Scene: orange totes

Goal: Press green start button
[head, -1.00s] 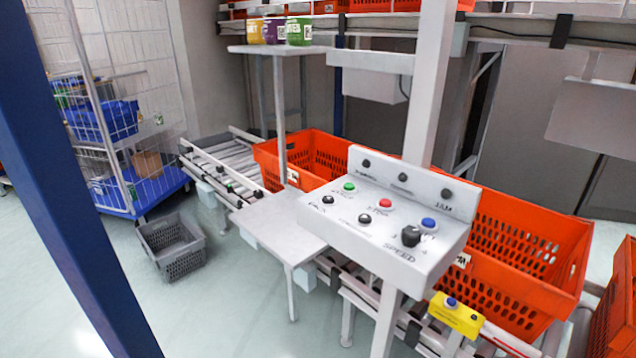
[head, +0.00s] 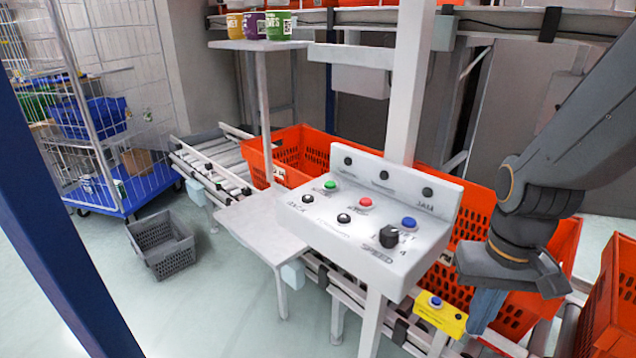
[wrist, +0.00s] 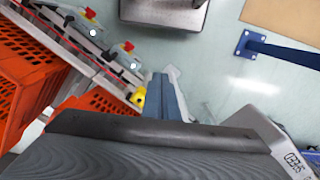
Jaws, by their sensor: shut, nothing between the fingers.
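The green start button (head: 329,184) sits at the back left of the white control panel (head: 350,238), left of a red button (head: 365,202). A blue button (head: 408,223), a black speed knob (head: 389,236) and two black buttons share the panel's top. My gripper (head: 484,312) hangs in the head view to the right of the panel, lower than its top and clear of the green button. Its fingers point down and are shut and empty. In the wrist view the shut fingers (wrist: 160,95) point toward the floor; the green button does not show there.
A yellow box with a blue button (head: 440,312) is on the conveyor rail just left of my fingers. Orange totes (head: 478,215) stand behind the panel. A post (head: 408,80) rises behind it. A small side table (head: 262,228) adjoins its left. The space above the panel is clear.

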